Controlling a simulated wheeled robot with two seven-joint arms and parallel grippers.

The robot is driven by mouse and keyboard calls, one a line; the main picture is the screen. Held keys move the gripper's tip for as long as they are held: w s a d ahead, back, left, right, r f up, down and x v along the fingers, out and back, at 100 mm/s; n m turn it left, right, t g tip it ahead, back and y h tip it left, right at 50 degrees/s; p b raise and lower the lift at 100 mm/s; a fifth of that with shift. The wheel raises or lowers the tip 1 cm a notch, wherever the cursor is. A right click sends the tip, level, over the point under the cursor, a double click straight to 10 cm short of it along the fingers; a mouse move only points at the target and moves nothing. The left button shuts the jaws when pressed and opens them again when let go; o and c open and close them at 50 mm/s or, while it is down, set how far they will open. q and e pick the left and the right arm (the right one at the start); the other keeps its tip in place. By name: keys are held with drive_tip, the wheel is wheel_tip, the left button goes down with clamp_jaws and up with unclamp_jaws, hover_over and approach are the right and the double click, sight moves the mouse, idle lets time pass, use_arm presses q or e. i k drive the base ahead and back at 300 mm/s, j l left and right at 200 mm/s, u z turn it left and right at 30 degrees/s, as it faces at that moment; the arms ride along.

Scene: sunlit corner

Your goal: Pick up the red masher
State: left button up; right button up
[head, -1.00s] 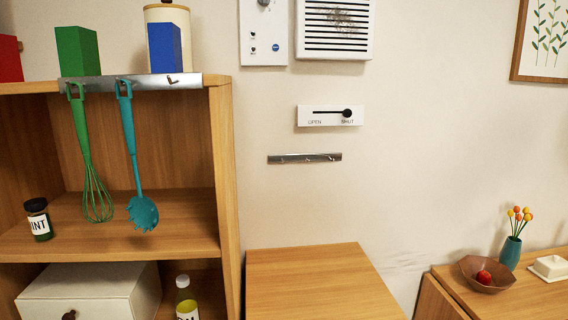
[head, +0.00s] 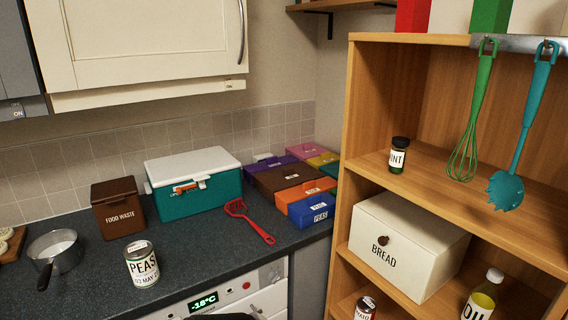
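The red masher (head: 248,219) lies on the dark worktop (head: 205,256) in the head view. Its slotted head rests to the left, close to the teal box, and its handle points toward the worktop's front right edge. Neither gripper can be made out in the head view. A dark shape at the bottom edge is too cut off to tell.
A teal box with white lid (head: 197,198) stands behind the masher. Labelled coloured boxes (head: 311,209) are to its right, a peas can (head: 141,265), saucepan (head: 55,252) and food waste bin (head: 119,209) to its left. The wooden shelf unit (head: 352,135) rises at right.

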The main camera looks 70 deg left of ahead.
sight(264, 233)
drive_tip(key=u, duration=0.5)
drive_tip(key=k+u, duration=0.1)
drive_tip(key=u, duration=1.35)
drive_tip(key=j+u, duration=0.15)
drive_tip(key=u, duration=0.35)
drive_tip(key=i+u, duration=0.15)
drive_tip(key=k+l, duration=0.05)
